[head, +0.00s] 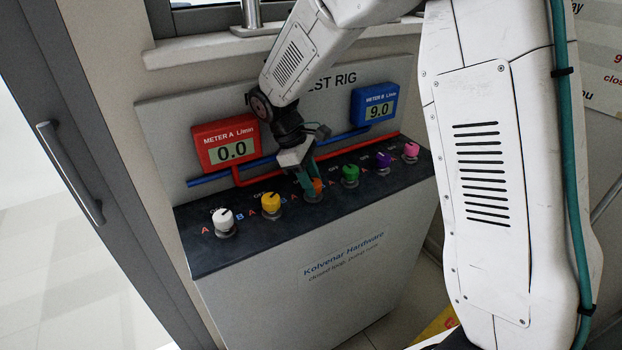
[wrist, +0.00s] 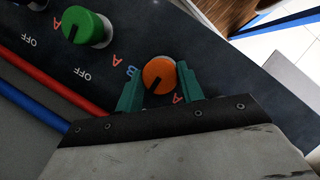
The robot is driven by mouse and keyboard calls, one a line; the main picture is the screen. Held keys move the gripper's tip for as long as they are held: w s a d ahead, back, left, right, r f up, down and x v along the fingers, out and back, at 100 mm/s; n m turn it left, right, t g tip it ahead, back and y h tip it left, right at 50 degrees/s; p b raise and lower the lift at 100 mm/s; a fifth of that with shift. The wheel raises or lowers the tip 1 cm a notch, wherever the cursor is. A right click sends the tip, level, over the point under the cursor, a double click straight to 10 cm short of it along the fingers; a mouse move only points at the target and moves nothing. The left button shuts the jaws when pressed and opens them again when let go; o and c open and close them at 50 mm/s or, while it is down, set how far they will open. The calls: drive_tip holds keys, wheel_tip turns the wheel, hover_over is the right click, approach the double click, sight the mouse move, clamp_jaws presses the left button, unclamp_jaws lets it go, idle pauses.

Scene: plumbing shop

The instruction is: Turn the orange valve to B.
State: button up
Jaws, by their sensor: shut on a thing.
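The orange valve (wrist: 159,74) is a round knob with a dark pointer line. In the wrist view the line points down and slightly left, between a blue B at its left and a red A at its lower right. My gripper (wrist: 158,88) has its teal fingers on both sides of the knob and is shut on it. In the head view the orange valve (head: 318,186) is partly hidden by my gripper (head: 308,184). The valve's OFF label is not visible in the wrist view.
White (head: 223,217), yellow (head: 270,202), green (head: 350,172), purple (head: 383,160) and pink (head: 411,150) valves share the panel. Behind them, the red Meter A (head: 227,145) reads 0.0 and the blue Meter B (head: 375,104) reads 9.0. The green valve is the nearest neighbour in the wrist view.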

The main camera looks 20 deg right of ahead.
drive_tip(key=m+y, duration=0.1)
drive_tip(key=m, duration=0.1)
drive_tip(key=m+g, duration=0.1)
drive_tip(key=m, duration=0.2)
drive_tip(key=shift+w+d+m+y, duration=0.2)
drive_tip(key=shift+m+y, duration=0.1)
drive_tip(key=shift+y, duration=0.1)
drive_tip(key=m+y, duration=0.1)
drive_tip(key=m, duration=0.2)
drive_tip(key=m+y, duration=0.1)
drive_tip(key=m, duration=0.2)
drive_tip(key=shift+d+g, duration=0.1)
drive_tip(key=shift+g, duration=0.3)
drive_tip(key=o, duration=1)
drive_tip(key=shift+m, duration=0.3)
